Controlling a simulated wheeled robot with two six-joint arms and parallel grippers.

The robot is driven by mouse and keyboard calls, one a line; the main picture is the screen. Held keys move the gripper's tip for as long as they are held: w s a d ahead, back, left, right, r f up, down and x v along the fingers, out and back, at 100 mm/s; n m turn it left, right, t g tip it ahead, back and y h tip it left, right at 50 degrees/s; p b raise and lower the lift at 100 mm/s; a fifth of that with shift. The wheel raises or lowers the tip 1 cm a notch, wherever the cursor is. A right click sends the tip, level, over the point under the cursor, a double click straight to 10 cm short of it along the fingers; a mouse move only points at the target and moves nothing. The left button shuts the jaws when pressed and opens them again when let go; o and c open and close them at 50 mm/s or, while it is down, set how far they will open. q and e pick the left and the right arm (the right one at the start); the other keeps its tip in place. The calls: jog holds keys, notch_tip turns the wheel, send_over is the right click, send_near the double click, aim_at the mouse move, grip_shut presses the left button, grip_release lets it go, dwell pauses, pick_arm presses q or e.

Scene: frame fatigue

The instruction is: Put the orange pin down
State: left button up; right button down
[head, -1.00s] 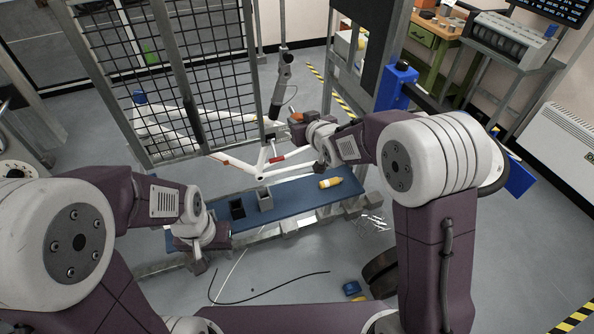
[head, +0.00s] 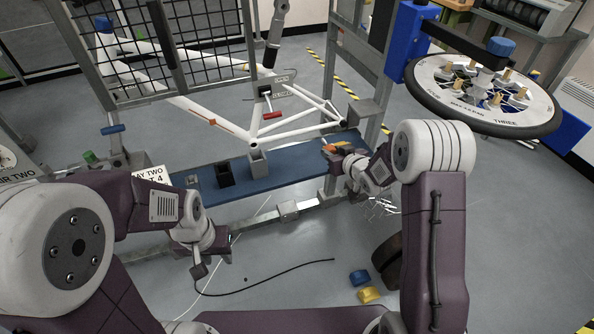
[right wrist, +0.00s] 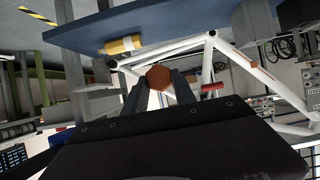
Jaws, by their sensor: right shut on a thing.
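The orange pin (right wrist: 158,77) shows its brown-orange hexagonal end between the fingers of my right gripper (right wrist: 160,86) in the right wrist view. My right gripper is shut on it. In the head view my right gripper (head: 334,151) is over or beside the right part of the blue bench top (head: 290,163), with a bit of orange at its tips. I cannot tell if the pin touches the bench. My left gripper (head: 199,269) hangs low in front of the bench, with no object visible in it; its jaws are too small to read.
A black bin (head: 224,175) and a grey bin (head: 258,163) stand on the bench. A yellow-and-white cylinder (right wrist: 122,45) lies near the pin in the wrist view. A white bicycle frame (head: 215,122) is behind. Blue (head: 360,277) and yellow (head: 369,294) blocks lie on the floor.

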jog(key=b, duration=0.3)
send_over(301, 168)
jog(key=f, duration=0.6)
jog(key=shift+s+d+f, duration=0.25)
jog(key=shift+f, duration=0.1)
jog(key=shift+w+a+f, duration=0.1)
jog(key=shift+w+a, duration=0.05)
jog(key=shift+a, duration=0.15)
notch_tip(301, 168, down, 3)
jog(key=shift+f+b, duration=0.2)
jog(key=shift+b, duration=0.55)
jog(key=shift+f, duration=0.4)
jog(key=shift+r, duration=0.1)
